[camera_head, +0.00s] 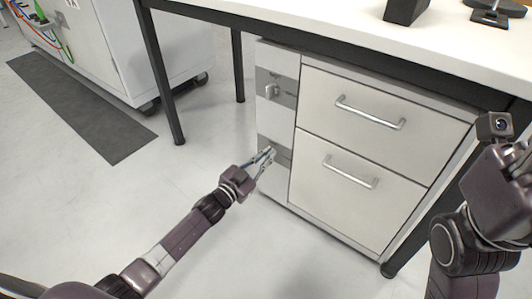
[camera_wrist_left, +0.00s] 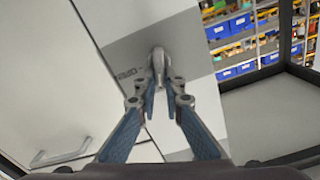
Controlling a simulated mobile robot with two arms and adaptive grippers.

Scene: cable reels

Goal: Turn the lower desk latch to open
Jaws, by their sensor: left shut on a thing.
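The lower desk latch is a small grey metal knob, seen in the left wrist view (camera_wrist_left: 158,58) on a grey plate marked with upside-down lettering that seems to read OPEN. In the head view my gripper mostly hides it, on the lower grey patch of the cabinet's narrow side panel. My left gripper (camera_head: 267,154) reaches in from the lower left. Its fingers, also in the left wrist view (camera_wrist_left: 160,85), are closed around the latch. My right arm is at the right edge; its gripper is mostly cut off.
The upper latch (camera_head: 271,91) sits above on the same panel. Two white drawers with bar handles, upper (camera_head: 370,113) and lower (camera_head: 350,173), are shut to the right. The white desk top (camera_head: 330,22) overhangs the cabinet. A black desk leg (camera_head: 163,80) stands left. Floor in front is clear.

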